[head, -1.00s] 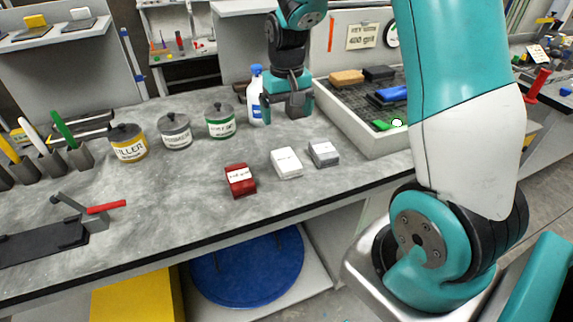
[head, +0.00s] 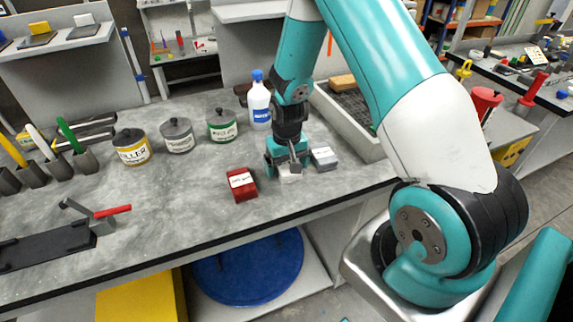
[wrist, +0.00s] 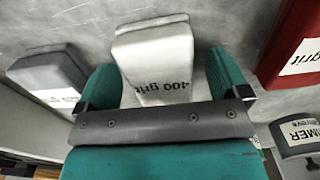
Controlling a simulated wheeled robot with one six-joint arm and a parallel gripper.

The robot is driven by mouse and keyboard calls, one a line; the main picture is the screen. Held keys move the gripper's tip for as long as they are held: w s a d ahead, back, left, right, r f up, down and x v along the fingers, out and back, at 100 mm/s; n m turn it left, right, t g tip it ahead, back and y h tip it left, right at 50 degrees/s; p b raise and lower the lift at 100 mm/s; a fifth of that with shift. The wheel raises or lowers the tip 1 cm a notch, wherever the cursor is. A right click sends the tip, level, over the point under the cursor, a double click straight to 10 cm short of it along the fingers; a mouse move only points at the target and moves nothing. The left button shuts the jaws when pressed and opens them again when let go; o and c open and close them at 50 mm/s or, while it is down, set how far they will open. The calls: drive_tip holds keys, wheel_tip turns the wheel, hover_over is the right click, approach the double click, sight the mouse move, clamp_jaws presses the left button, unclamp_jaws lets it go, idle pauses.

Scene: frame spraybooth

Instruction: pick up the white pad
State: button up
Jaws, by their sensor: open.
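The white pad (wrist: 155,58), labelled "400 grit", lies on the grey bench. In the wrist view it sits between the two teal fingers of my gripper (wrist: 163,82), which are open on either side of it. In the head view my gripper (head: 287,168) is low over the white pad (head: 290,178) and hides most of it. I cannot tell whether the fingers touch the pad.
A red pad (head: 241,184) lies to the left and a grey pad (head: 324,159) close to the right. Behind are a white bottle (head: 260,106) and lidded tins, including a green-labelled one (head: 222,126). A grey tray (head: 345,118) stands at right.

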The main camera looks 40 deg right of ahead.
sight(287, 164)
drive_tip(key=shift+f, duration=0.1)
drive_tip(key=c, duration=1)
wheel_tip(287, 164, up, 20)
drive_tip(key=b, duration=0.2)
